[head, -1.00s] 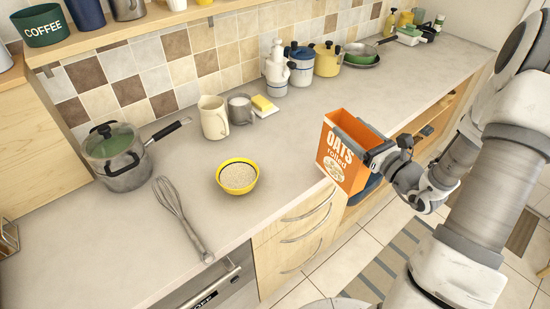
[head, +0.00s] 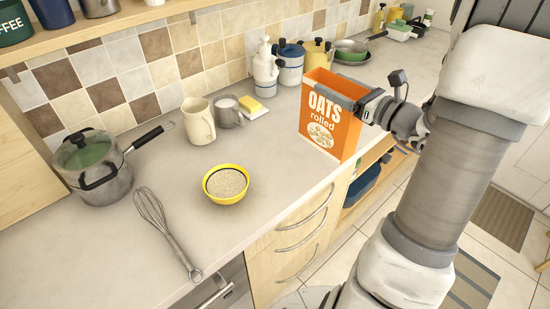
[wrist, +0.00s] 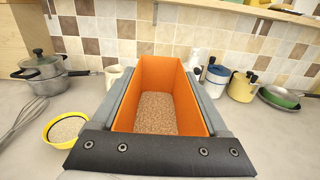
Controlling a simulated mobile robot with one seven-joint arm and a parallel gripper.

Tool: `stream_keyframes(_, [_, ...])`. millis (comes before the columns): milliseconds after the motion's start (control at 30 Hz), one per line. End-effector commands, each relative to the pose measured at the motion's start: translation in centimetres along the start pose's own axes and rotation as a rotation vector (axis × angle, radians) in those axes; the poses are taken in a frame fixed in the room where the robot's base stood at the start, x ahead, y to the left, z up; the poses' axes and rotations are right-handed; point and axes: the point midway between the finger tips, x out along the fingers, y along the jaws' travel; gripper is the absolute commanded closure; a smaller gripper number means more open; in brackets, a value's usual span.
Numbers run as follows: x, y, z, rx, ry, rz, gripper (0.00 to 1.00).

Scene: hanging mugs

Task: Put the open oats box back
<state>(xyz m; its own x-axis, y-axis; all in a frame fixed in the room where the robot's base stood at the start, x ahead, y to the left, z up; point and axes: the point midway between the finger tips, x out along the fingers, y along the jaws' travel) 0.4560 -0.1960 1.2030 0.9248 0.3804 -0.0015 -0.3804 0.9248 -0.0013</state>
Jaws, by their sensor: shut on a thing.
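The orange oats box (head: 328,132) is upright with its top open. Its front reads "OATS rolled". In the wrist view the oats box (wrist: 158,70) shows oats inside, low in the box. My gripper (head: 357,99) is shut on the box near its top edge, with one finger along each side in the wrist view (wrist: 157,105). The box is at the front edge of the counter (head: 265,235); I cannot tell whether its bottom touches the counter. A yellow bowl (head: 226,184) filled with oats stands on the counter to the left of the box.
A whisk (head: 165,230) and a lidded pot (head: 95,170) are at the left. A cream pitcher (head: 198,121), a grey mug (head: 227,111), a butter dish (head: 253,106) and several canisters (head: 290,63) stand along the wall. An open shelf (head: 368,178) shows below the counter at right.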

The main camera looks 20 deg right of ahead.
Motion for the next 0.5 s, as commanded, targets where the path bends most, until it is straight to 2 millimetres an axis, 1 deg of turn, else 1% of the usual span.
stream_keyframes(67, [0.4, 0.2, -0.2, 0.002, -0.001, 0.001, 1.0])
stream_keyframes(167, [1.9, 1.1, -1.2, 0.006, 0.001, 0.003, 1.0])
stream_keyframes(400, [6.8, 3.8, -4.6, 0.006, 0.001, 0.004, 1.0])
stream_keyframes(500, [8.4, 4.7, -5.7, 0.005, 0.001, 0.003, 1.0])
